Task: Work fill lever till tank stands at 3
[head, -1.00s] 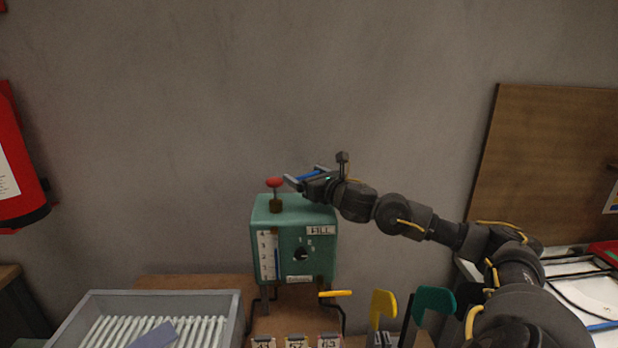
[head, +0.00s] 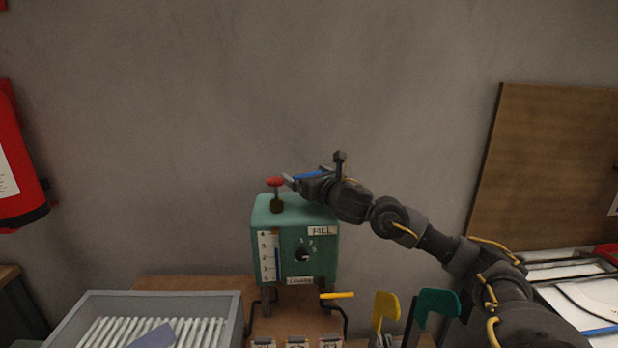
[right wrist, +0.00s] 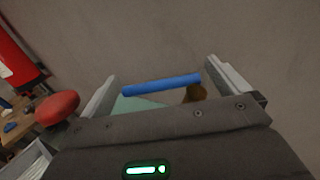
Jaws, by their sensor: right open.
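The teal tank box (head: 315,274) stands on the brown bench, with a FILL label and a dark round dial on its front. A white gauge (head: 267,258) numbered to 4 is on its left side; I cannot read the level surely. A red knob (head: 276,181) stands on a post on top; it shows at left in the right wrist view (right wrist: 57,108). My right gripper (head: 291,181) is open above the box, just right of the knob. A blue bar (right wrist: 162,85) lies across between its spread fingers, near a brown post (right wrist: 195,94). My left gripper is out of view.
A grey crate (head: 237,320) of white slats stands front left. A yellow handle (head: 337,295) sticks out low at the box's right. Yellow (head: 385,307) and teal (head: 436,302) upright shapes stand front right. A brown board (head: 550,170) leans at right.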

